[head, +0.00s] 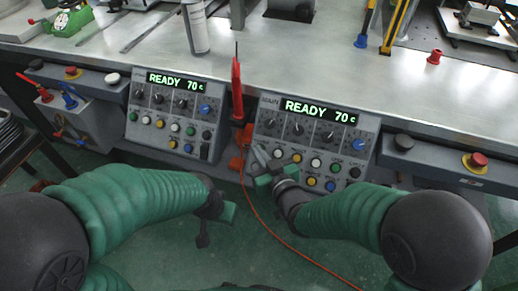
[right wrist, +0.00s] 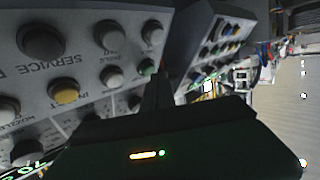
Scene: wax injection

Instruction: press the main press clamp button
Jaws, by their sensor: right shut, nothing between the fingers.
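I cannot read which button is the clamp button. My right gripper (head: 258,160) is shut and empty at the panel's left lower edge, near the leftmost buttons; contact cannot be told. In the right wrist view the shut fingers (right wrist: 158,90) point toward the panel face (right wrist: 85,55), with a yellow button (right wrist: 65,91) to their left. My left gripper (head: 222,210) hangs low, below the other panel, its fingers unclear.
A second panel (head: 159,100) with a READY display stands to the left. A red tool (head: 237,85) stands between the panels, and an orange cable (head: 270,231) hangs down to the floor. A red stop button on a yellow base (head: 476,161) is at the right.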

